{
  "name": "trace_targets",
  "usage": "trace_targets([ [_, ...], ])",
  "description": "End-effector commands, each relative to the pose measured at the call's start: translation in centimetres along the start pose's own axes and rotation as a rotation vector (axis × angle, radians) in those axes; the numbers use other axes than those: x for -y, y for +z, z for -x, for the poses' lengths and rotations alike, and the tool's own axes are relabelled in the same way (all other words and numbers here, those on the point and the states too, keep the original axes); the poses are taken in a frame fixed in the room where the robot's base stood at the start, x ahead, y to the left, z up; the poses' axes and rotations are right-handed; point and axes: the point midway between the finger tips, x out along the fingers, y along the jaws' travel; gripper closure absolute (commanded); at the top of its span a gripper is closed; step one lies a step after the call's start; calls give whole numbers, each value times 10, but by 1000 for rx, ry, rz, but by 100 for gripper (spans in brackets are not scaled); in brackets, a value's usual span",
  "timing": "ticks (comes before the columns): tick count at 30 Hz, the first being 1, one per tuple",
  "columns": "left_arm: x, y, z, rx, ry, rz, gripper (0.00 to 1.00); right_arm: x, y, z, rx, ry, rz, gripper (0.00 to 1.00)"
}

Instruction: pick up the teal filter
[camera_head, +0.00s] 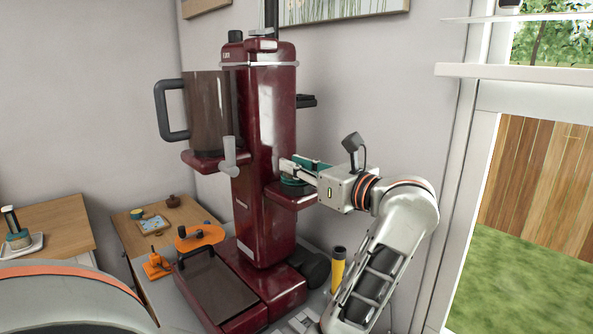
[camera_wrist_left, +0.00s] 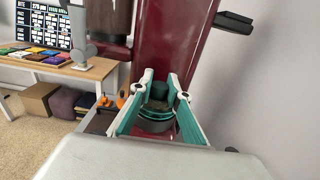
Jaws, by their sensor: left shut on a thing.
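The teal filter (camera_head: 292,182) is a small round piece on the right side shelf of the dark red machine. In the left wrist view the teal filter (camera_wrist_left: 157,110) sits between the two fingers, a darker round part under it. My left gripper (camera_head: 291,170) reaches in from the right at shelf height. The left gripper (camera_wrist_left: 158,95) also shows in the wrist view, its teal-lined fingers on both sides of the filter, shut on it. In the head view the fingers hide part of the filter. I cannot tell whether it touches the shelf. My right gripper is not in view.
The tall red machine (camera_head: 268,130) stands close in front, with a brown-tinted jug (camera_head: 208,110) on its left shelf. An orange part (camera_head: 200,237) and a yellow cylinder (camera_head: 337,270) are near its base. A wooden table (camera_head: 165,225) is behind left; a window is at right.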

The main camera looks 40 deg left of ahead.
Motion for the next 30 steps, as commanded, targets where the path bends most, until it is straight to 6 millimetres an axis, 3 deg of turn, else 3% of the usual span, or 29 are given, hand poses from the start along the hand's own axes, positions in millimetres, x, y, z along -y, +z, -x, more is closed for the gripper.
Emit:
trace_targets([
  [8,0,37,0,-1,-1,6,100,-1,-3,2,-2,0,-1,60],
  [21,-1,154,1,0,-1,6,100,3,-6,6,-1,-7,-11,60],
  [30,0,192,0,0,-1,2,100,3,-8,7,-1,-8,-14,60],
])
